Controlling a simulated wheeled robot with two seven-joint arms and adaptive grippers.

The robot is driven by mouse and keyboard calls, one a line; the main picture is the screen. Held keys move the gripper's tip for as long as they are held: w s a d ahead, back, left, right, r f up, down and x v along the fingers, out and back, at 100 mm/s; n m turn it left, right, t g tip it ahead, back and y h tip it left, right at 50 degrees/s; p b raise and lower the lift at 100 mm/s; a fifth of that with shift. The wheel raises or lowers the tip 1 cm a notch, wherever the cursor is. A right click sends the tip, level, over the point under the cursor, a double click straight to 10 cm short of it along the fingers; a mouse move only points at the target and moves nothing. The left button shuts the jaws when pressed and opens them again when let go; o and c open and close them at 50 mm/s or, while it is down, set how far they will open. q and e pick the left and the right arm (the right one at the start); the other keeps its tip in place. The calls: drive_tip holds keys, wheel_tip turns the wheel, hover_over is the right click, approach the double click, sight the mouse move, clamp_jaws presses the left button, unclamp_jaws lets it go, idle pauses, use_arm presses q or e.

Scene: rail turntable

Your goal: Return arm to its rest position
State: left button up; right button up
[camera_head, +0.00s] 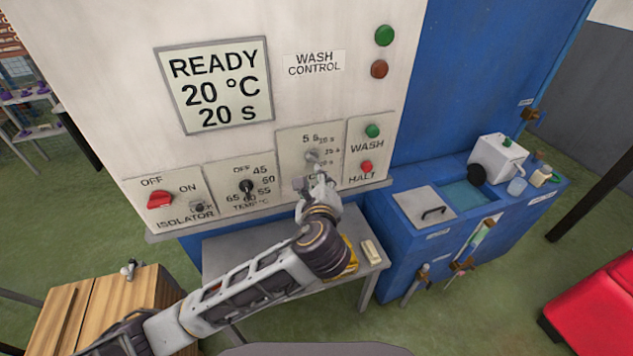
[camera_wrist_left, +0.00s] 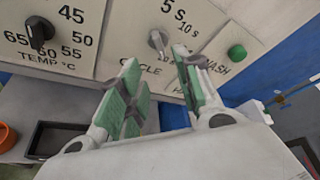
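My left gripper (camera_head: 311,181) is in front of the lower edge of the cycle knob panel. In the left wrist view the gripper (camera_wrist_left: 157,62) is open, its two green-padded fingers apart with nothing between them. The grey cycle knob (camera_head: 312,156) is just above the fingertips in the head view; in the wrist view the knob (camera_wrist_left: 158,41) shows beyond the gap. My left arm (camera_head: 250,290) reaches in from the lower left. Part of the cycle panel's lower lettering is hidden by the gripper. My right gripper is not in view.
The white control panel has a display (camera_head: 215,88) reading READY, 20 °C, 20 s. A red isolator knob (camera_head: 160,200), black temperature knob (camera_head: 247,187), green wash button (camera_head: 372,131) and red halt button (camera_head: 366,167) surround the gripper. A grey shelf (camera_head: 225,262) lies below; a blue sink unit (camera_head: 400,250) stands right.

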use_arm(q)
drive_tip(key=shift+f, duration=0.1)
drive_tip(key=s+a+f+n+g, duration=1.1)
drive_tip(key=s+a+f+n, duration=0.9)
drive_tip(key=a+f+n, duration=0.3)
drive_tip(key=s+f+n+g+b, duration=0.1)
drive_tip(key=s+f, duration=0.1)
drive_tip(key=f, duration=1.6)
drive_tip(key=s+f+g+b, duration=0.1)
drive_tip(key=s+f, duration=0.1)
drive_tip(key=f, duration=1.6)
drive_tip(key=s+a+f+b, duration=0.1)
drive_tip(key=s+f, duration=0.9)
drive_tip(key=s, duration=0.1)
drive_tip(key=s+a+f+b, duration=0.1)
drive_tip(key=s+a+f, duration=0.1)
drive_tip(key=s+f, duration=0.8)
drive_tip(key=shift+s+a+f+g+h, duration=0.3)
drive_tip(key=shift+s+f+g, duration=0.1)
drive_tip(key=shift+f, duration=0.05)
